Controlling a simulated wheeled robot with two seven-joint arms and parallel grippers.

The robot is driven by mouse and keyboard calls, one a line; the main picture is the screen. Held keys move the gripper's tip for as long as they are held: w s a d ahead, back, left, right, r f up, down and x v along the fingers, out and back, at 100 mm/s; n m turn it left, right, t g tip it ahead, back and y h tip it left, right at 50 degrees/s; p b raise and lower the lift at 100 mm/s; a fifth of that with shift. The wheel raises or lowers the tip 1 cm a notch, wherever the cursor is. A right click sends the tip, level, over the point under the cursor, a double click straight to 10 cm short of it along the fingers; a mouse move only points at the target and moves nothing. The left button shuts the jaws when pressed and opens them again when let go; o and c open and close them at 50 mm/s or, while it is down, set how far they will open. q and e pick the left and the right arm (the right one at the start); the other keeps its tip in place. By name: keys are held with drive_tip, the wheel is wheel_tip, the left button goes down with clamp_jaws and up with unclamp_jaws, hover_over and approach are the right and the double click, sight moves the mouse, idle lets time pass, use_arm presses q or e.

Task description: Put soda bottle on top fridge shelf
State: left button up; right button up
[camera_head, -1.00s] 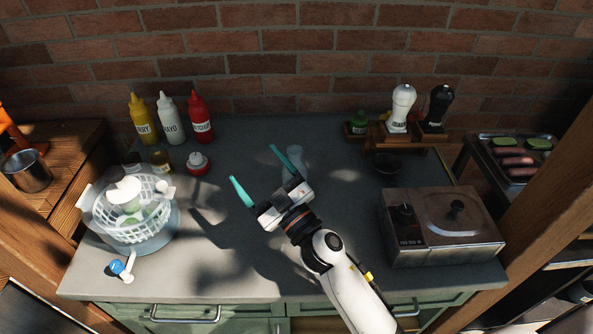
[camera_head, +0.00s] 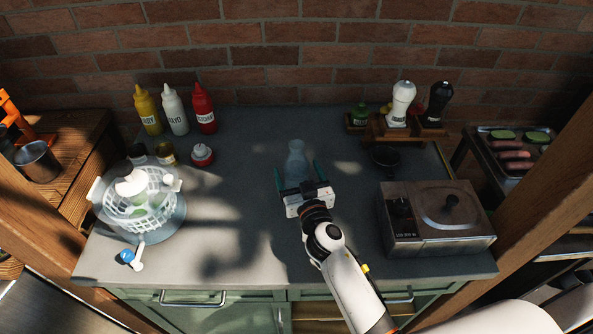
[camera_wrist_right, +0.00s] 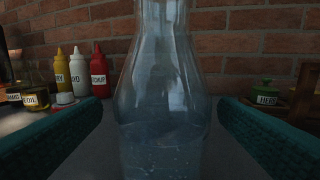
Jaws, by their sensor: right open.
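A clear glass soda bottle (camera_head: 296,162) stands upright on the grey tabletop, near the middle. My right gripper (camera_head: 297,172) is open, with its teal fingers pointing at the back wall, one on each side of the bottle's lower part. In the right wrist view the bottle (camera_wrist_right: 163,95) fills the middle, between the open fingers (camera_wrist_right: 160,140), with a visible gap to each. Its top is cut off by that view's edge. My left gripper is not in view. I see no fridge shelf that I can make out.
Mustard (camera_head: 148,110), mayo (camera_head: 174,110) and ketchup (camera_head: 204,108) bottles stand at the back left. A salad spinner (camera_head: 140,205) is at the left, and a metal appliance (camera_head: 436,222) at the right. A wooden rack (camera_head: 398,137) holds shakers. The tabletop around the bottle is clear.

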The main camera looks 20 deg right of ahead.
drive_tip(key=w, duration=0.4)
drive_tip(key=shift+d, duration=0.15)
drive_tip(key=shift+s+r, duration=0.1)
drive_tip(key=shift+s, duration=0.05)
drive_tip(key=shift+c, duration=1.4)
drive_tip(key=c, duration=1.2)
drive_tip(key=shift+r, duration=0.15)
